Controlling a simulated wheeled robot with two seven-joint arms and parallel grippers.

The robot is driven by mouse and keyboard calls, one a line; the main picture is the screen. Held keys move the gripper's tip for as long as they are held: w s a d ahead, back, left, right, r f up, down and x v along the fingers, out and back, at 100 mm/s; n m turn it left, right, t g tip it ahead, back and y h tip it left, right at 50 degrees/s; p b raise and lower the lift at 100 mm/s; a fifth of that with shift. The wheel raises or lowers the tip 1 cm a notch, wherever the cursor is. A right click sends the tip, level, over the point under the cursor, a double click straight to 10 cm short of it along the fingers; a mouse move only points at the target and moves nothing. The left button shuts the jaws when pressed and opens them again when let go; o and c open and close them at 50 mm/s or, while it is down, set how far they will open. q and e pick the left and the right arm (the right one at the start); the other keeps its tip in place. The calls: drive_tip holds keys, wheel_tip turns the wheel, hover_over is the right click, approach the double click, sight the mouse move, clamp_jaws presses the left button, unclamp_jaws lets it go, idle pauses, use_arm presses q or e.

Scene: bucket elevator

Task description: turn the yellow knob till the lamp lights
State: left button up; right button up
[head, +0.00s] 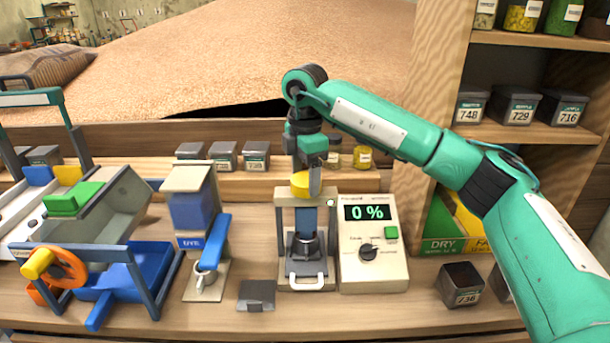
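A round yellow knob (300,185) sits on top of a small beige and blue press-like device in the middle of the bench. My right gripper (311,178) points straight down at the knob. One finger shows in front of the knob's right part; the other finger is not clear, so I cannot tell whether it grips. A small pale round spot, possibly the lamp (330,202), is on the device's upper right and looks unlit. A metal cup (304,246) stands in the device below the knob. My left gripper is out of view.
A meter box (374,270) reading "0 %" stands right of the device. A blue-levered dispenser (191,207) and a crank machine with another yellow knob (38,262) stand left. Dark bins (461,283) are at right. The front bench edge is mostly clear.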

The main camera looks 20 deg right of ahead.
sight(305, 179)
drive_tip(key=shift+o, duration=1.1)
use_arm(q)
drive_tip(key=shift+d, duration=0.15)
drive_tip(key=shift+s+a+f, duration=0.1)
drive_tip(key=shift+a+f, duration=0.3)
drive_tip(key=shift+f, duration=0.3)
use_arm(e)
wheel_tip(305, 179, up, 14)
drive_tip(key=shift+f, duration=0.15)
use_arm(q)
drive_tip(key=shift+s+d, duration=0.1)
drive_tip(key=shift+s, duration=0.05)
